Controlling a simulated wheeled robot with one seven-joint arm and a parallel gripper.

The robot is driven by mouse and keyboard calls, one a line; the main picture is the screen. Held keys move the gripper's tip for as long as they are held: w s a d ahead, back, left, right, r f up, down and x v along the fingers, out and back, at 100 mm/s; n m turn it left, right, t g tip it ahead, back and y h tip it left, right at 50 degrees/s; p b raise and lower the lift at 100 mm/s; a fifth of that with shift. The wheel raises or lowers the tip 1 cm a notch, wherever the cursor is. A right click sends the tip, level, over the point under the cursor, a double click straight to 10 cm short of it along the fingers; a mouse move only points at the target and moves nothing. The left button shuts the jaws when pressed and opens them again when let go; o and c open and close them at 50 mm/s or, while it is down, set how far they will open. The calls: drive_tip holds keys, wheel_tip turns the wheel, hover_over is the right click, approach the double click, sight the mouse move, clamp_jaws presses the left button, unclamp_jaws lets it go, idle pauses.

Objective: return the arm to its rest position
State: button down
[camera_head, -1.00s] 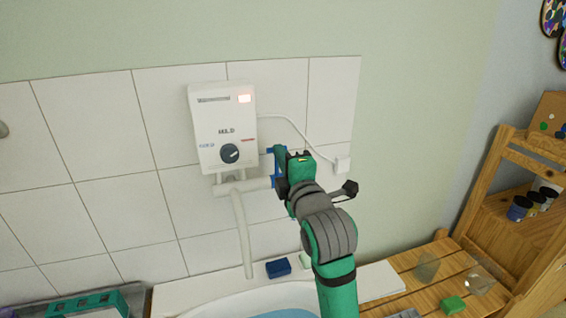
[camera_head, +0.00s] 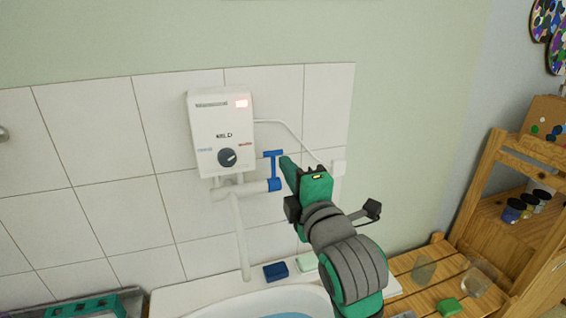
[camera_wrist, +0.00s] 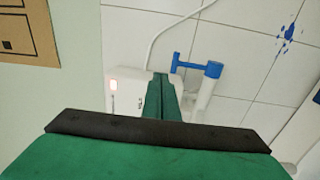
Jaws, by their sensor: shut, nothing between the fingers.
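My green and grey arm reaches up from the bottom right of the head view. My gripper (camera_head: 286,163) is just right of the blue valve handle (camera_head: 273,168) and is apart from it. In the wrist view the green fingers (camera_wrist: 161,80) are shut together with nothing between them. The blue handle (camera_wrist: 198,67) stands to their right there, on a white pipe. The white water heater (camera_head: 222,133) hangs on the tiles with a lit red display and a dark knob (camera_head: 228,158).
A sink (camera_head: 270,305) lies below, with a dark blue block (camera_head: 276,270) on its rim. A slatted wooden bench (camera_head: 425,268) and a wooden shelf (camera_head: 500,215) with small jars stand at the right. A white cable (camera_head: 290,130) runs along the wall. Open space lies before the wall.

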drive_tip(key=d+v, duration=0.1)
drive_tip(key=v, duration=0.3)
drive_tip(key=s+a+f+m+h, duration=0.1)
drive_tip(key=s+f+m+h, duration=0.25)
drive_tip(key=f+m, duration=0.85)
drive_tip(key=s+a+f+m+h, duration=0.15)
drive_tip(key=s+f+m, duration=0.3)
drive_tip(key=f, duration=1.45)
drive_tip(key=s+f+m, duration=0.1)
drive_tip(key=s+f, duration=0.2)
drive_tip(key=s, duration=0.2)
drive_tip(key=s+f+m+h, duration=0.1)
drive_tip(key=s+f+m, duration=0.1)
drive_tip(key=s+f, duration=0.2)
drive_tip(key=s+f+m+g, duration=0.1)
drive_tip(key=s+f, duration=0.3)
drive_tip(key=s, duration=0.2)
drive_tip(key=shift+s+a+f+m+h, duration=0.1)
drive_tip(key=shift+a+m+h, duration=0.05)
drive_tip(key=shift+m+h, duration=0.25)
drive_tip(key=s+f+g, duration=0.1)
drive_tip(key=s+f, duration=0.1)
drive_tip(key=s, duration=1.3)
drive_tip(key=shift+s+y, duration=0.15)
drive_tip(key=shift+y, duration=0.25)
drive_tip(key=c, duration=2.4)
unclamp_jaws()
drive_tip(key=shift+a+m, duration=0.15)
drive_tip(key=shift+m, duration=0.1)
drive_tip(key=shift+c, duration=0.2)
